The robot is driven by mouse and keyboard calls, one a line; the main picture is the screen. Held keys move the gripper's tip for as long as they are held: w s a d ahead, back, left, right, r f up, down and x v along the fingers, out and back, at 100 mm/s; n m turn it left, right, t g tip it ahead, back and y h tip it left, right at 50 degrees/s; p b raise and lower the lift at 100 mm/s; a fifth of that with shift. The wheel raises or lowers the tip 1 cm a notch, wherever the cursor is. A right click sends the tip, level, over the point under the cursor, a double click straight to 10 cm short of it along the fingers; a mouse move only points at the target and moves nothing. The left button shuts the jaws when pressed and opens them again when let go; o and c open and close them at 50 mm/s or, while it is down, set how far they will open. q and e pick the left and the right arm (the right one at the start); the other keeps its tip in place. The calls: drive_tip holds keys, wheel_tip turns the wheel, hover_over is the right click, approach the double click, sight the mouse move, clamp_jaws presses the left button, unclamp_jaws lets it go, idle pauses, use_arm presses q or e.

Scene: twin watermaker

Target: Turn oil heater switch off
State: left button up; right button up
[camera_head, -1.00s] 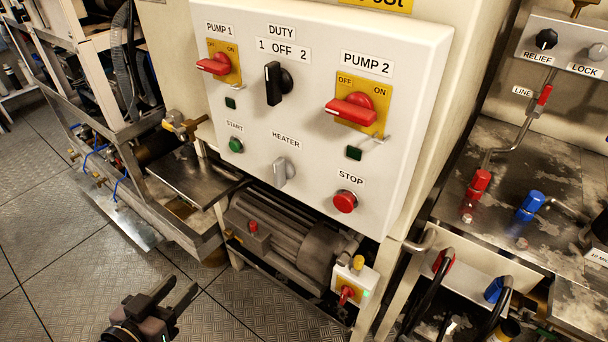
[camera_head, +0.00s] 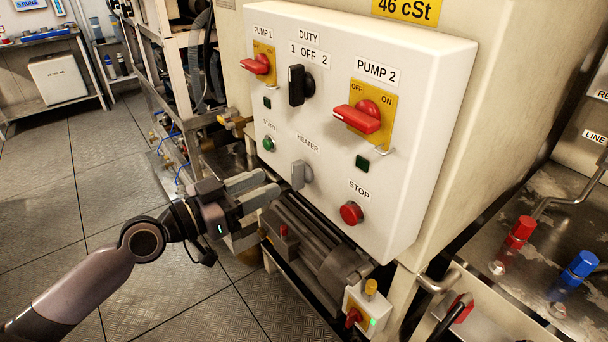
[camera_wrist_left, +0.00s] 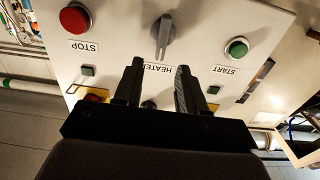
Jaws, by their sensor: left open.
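The heater switch is a grey knob (camera_head: 301,174) under the HEATER label on the white control panel (camera_head: 420,190). In the left wrist view the heater knob (camera_wrist_left: 164,36) shows beyond my fingertips, upside down, between the STOP and START buttons. My left gripper (camera_head: 273,184) is open and empty, to the left of the heater knob in the head view. In the left wrist view its two fingers (camera_wrist_left: 160,67) point toward the knob, apart from it. My right gripper is not in view.
The red STOP button (camera_head: 351,213) and green START button (camera_head: 268,143) flank the heater knob. Above are the black duty switch (camera_head: 298,86) and the red pump 2 switch (camera_head: 360,117). A motor (camera_head: 310,240) sits below the panel.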

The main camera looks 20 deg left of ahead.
sight(292, 171)
use_arm(q)
drive_tip(key=p+x, duration=0.2)
drive_tip(key=x, duration=0.4)
drive_tip(key=shift+a+r, duration=0.1)
drive_tip(key=shift+w+d, duration=0.35)
drive_tip(key=shift+w, duration=0.1)
clamp_jaws()
